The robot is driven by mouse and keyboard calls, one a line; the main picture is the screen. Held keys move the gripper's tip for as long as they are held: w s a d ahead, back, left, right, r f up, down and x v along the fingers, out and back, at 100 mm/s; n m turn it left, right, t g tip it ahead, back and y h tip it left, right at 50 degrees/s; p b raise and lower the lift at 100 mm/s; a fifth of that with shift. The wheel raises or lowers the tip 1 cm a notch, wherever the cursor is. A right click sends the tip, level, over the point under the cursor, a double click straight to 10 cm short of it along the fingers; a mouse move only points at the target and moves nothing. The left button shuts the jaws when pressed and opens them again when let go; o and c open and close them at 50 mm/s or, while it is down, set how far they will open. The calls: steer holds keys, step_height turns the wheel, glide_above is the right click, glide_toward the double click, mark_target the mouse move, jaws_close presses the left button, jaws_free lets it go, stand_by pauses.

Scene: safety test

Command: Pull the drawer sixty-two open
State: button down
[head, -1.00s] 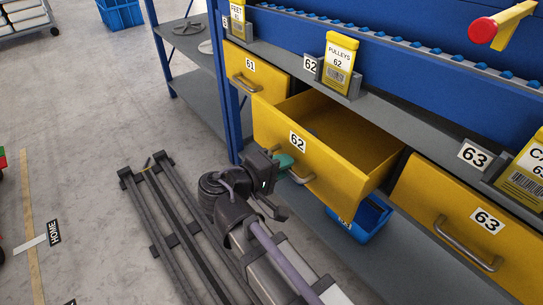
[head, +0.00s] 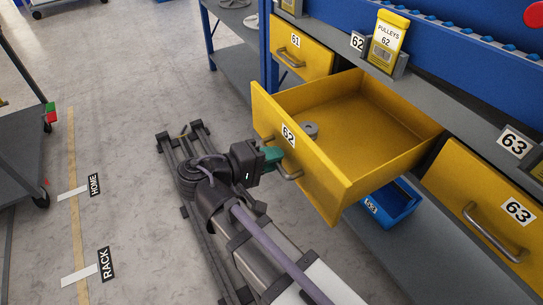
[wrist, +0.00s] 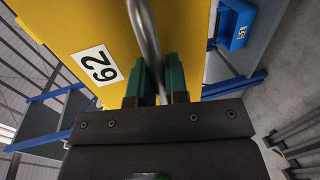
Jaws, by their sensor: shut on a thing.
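The yellow drawer sixty-two (head: 319,179) stands pulled well out of the rack in the head view. Its inside shows, with a small grey round part (head: 311,129) near the front left. A number label 62 is on its front, and it shows large in the wrist view (wrist: 97,66). My gripper (head: 272,156) is at the drawer's metal bar handle (head: 291,174). In the wrist view my gripper's green fingers (wrist: 161,82) are shut on the handle (wrist: 146,40), one on each side of the bar.
Closed drawers 61 (head: 302,50) and 63 (head: 487,212) flank it. A blue bin (head: 392,208) sits on the lower shelf below. A dark cart (head: 22,135) stands at the far left. Open floor with HOME and RACK markers lies left of my rail.

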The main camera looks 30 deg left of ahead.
steer(key=c, duration=1.1)
jaws_free()
steer(key=shift+c, duration=0.2)
steer(key=p+v, duration=0.1)
steer(key=v, duration=0.6)
steer(key=shift+s, duration=0.2)
steer(key=shift+a, duration=0.15)
